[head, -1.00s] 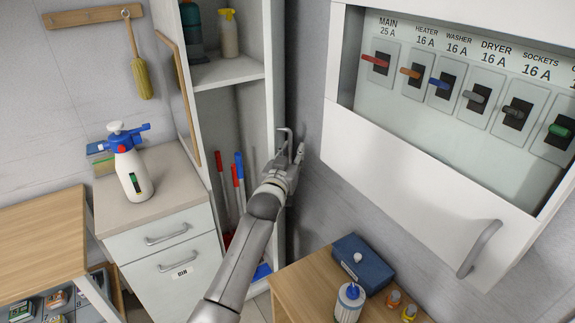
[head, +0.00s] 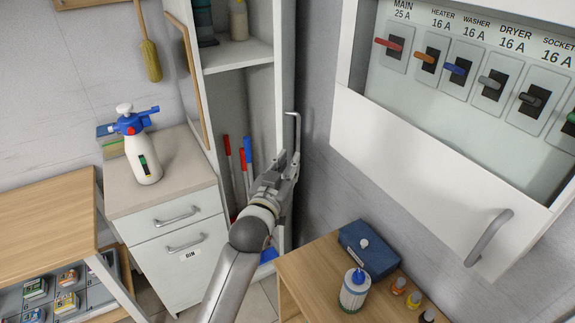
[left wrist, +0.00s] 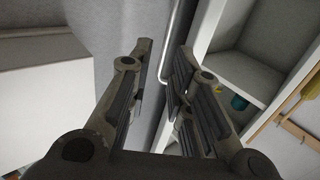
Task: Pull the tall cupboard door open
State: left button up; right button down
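The tall cupboard (head: 238,56) stands open in the head view, its shelf and inside showing. Its door (head: 288,70) is swung out to the right and seen almost edge-on. The door's metal bar handle (head: 298,132) stands upright above my left gripper (head: 286,166), which is at the handle's lower part. In the left wrist view, the left gripper's (left wrist: 162,65) fingers are apart, with the handle (left wrist: 180,45) showing between and beyond the tips. I cannot tell whether a finger touches it. My right gripper is not in view.
A white breaker box (head: 430,170) with a lower flap juts out at right. A small wooden table (head: 315,277) with a blue box (head: 368,250) is below. A drawer unit (head: 165,195) with a spray bottle (head: 142,150) stands left. Brushes or tools with red and blue handles stand inside the cupboard.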

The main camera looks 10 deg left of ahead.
pick_arm(q)
jog(key=shift+c, duration=0.6)
jog(key=shift+a+f, duration=0.15)
jog(key=shift+a, duration=0.05)
jog(key=shift+c, duration=1.2)
jog(key=a+n, duration=0.1)
jog(key=n, duration=0.1)
jog(key=a+f+n, duration=0.1)
jog(key=a+n, duration=0.1)
jog(key=s+a+n, duration=0.1)
jog(key=a+n, duration=0.1)
jog(key=shift+f+n, duration=0.15)
jog(key=shift+n, duration=0.15)
grip_shut()
jog(key=shift+s+a+n+p, duration=0.5)
jog(key=shift+a+n, duration=3.6)
jog(key=shift+n, duration=1.4)
jog(key=w+d+p, duration=0.3)
jog(key=w+d, duration=0.2)
jog(key=w, duration=0.4)
jog(key=shift+d+r+h+p, duration=0.3)
jog(key=shift+d, duration=0.05)
